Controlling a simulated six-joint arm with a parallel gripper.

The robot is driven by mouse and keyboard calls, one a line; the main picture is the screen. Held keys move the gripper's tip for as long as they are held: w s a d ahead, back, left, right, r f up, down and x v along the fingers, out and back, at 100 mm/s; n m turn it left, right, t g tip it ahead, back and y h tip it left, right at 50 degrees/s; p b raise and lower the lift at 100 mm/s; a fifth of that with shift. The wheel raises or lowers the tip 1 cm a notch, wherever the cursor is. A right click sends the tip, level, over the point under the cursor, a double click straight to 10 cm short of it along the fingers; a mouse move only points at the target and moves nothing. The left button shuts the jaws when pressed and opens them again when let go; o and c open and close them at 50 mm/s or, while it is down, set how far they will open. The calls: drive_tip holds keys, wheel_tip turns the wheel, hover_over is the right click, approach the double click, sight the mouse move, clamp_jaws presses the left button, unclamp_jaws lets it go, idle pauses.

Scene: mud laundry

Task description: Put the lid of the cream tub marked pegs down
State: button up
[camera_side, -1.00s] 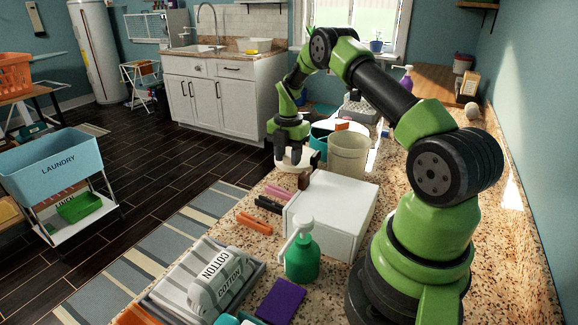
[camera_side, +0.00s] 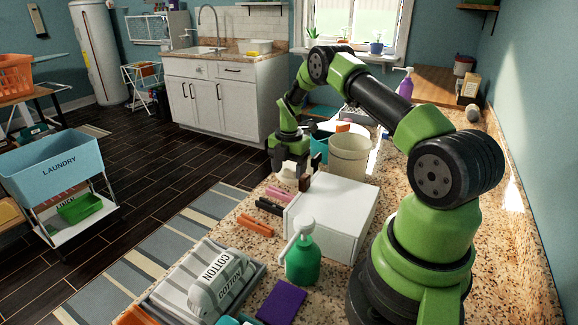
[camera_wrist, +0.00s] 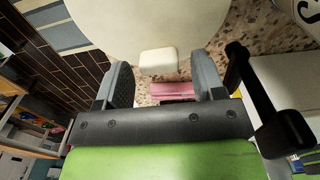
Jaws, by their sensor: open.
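A pale cream rounded piece with a small squared tab (camera_wrist: 158,61) fills the top middle of the wrist view. It looks like the lid, but I cannot tell whether it is attached to a tub. My gripper (camera_wrist: 161,80) is open, with one finger on each side of the tab and visible gaps. In the side view my gripper (camera_side: 289,172) is low over the counter, and a small cream part (camera_side: 287,174) shows under it. A cream tub (camera_side: 349,156) stands just to the right. No "pegs" marking is readable.
A white box (camera_side: 333,218) stands in front of the tub. Pink, black and orange sticks (camera_side: 255,225) lie left of it. A dark handle (camera_wrist: 270,100) is close on the right in the wrist view.

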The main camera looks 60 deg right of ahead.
wheel_tip(320, 180, up, 13)
drive_tip(key=a+r+m+t, duration=0.2)
drive_tip(key=a+r+m, duration=0.4)
drive_tip(key=a+r, duration=0.45)
drive_tip(key=s+a+r+m+t, duration=0.2)
drive_tip(key=s+a+r+m, duration=0.45)
drive_tip(key=a, duration=0.25)
drive_tip(key=s+a+m+t+y, duration=0.2)
drive_tip(key=s+a+m, duration=0.5)
drive_tip(key=s, duration=0.5)
drive_tip(key=shift+s+a+f+m+t, duration=0.15)
drive_tip(key=shift+s+f+m+t, duration=0.35)
drive_tip(key=shift+m, duration=0.75)
